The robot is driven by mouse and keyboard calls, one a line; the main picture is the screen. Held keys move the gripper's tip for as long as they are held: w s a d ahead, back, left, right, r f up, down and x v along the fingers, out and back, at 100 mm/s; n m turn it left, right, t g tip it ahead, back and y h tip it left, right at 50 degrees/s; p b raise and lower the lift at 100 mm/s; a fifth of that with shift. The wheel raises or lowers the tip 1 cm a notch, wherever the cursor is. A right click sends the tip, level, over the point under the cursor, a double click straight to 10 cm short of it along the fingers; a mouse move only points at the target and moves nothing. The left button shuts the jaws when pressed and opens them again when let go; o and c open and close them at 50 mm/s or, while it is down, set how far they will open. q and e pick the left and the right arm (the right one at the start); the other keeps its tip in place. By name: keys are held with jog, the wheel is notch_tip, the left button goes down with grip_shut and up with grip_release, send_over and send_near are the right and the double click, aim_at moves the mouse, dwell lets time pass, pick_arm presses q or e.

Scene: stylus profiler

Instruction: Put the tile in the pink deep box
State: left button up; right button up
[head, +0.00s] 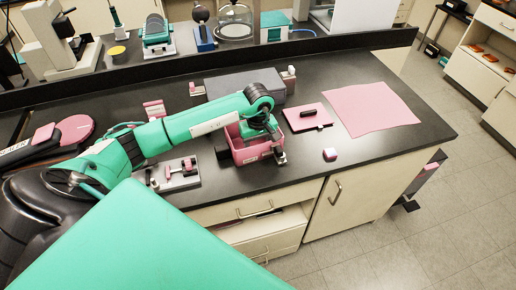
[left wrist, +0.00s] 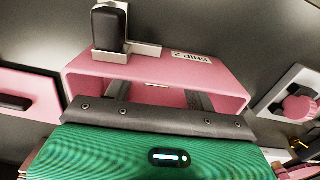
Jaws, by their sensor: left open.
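The pink deep box (head: 250,151) stands near the front edge of the dark bench. In the left wrist view its pink wall (left wrist: 155,67), labelled "SHIP 2", shows just ahead of my gripper. My left gripper (left wrist: 161,98) is open, its two grey fingers apart at the box's mouth. In the head view my left gripper (head: 262,138) and wrist cover much of the box. No tile can be made out for certain, and most of the box's inside is hidden. My right gripper is not in view.
A black block on a metal bracket (left wrist: 110,28) is at the box's near right corner. A pink plate with a black handle (head: 307,117), a pink sheet (head: 370,109) and a small pink-white piece (head: 330,154) lie to the right. A metal fixture (head: 182,173) stands left.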

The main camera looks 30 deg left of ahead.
pick_arm(q)
notch_tip(320, 180, up, 11)
jog(key=b, duration=0.3)
jog(key=shift+f, duration=0.2)
